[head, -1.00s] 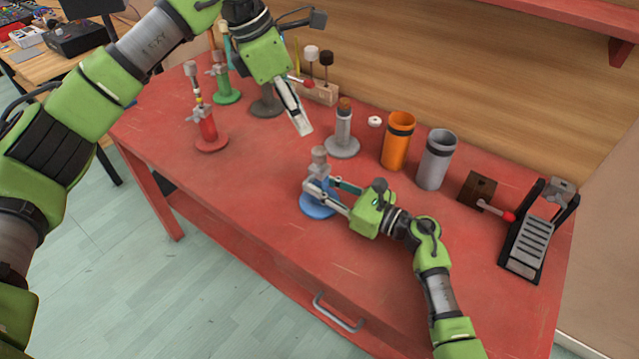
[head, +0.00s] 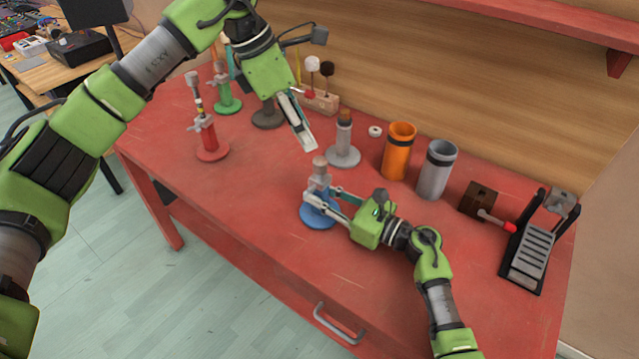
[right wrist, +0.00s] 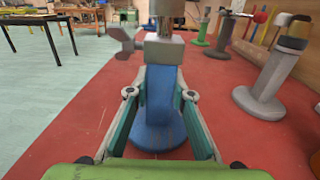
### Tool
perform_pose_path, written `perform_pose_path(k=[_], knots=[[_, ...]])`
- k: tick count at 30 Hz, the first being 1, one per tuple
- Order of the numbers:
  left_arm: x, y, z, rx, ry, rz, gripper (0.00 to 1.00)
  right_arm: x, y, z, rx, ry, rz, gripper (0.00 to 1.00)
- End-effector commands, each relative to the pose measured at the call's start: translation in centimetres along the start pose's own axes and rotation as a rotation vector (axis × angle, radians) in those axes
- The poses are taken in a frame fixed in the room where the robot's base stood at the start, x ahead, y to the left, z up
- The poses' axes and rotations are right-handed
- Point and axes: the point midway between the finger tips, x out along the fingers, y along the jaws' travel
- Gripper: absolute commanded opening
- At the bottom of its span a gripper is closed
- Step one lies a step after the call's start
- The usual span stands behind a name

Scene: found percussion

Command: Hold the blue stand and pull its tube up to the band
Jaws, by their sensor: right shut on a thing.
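The blue stand (head: 319,214) is upright near the front middle of the red table, with a grey clamp and its tube (head: 319,166) at the top. My right gripper (head: 322,198) is shut on the blue stand's post. In the right wrist view the blue post (right wrist: 158,98) is between the two fingers, above its round base. My left gripper (head: 309,143) is above the table, up and left of the tube's top and apart from it. Its fingers look close together, but I cannot tell whether they are fully shut. I cannot see a band on the tube.
A red stand (head: 209,140) and a green stand (head: 227,96) are at the left. A grey stand (head: 344,150), an orange cup (head: 398,152) and a grey cup (head: 436,172) are behind. A brown block (head: 478,199) and a black-framed pedal (head: 532,250) are at the right.

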Motion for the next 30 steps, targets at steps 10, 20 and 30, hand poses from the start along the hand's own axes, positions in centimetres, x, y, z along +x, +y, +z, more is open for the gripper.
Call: perform_pose_path(k=[10,20,30], knots=[[6.5,-4.0,1.8,0.08,-0.357,-0.143,0.38,0.0,0.0,0.0,0.0,0.0,0.0,0.0],[8.8,-6.3,1.7,0.053,-0.751,-0.139,0.38,0.0,0.0,0.0,0.0,0.0,0.0,0.0],[8.4,-6.0,-2.5,-0.074,-1.05,0.031,0.38,0.0,0.0,0.0,0.0,0.0,0.0,0.0]])
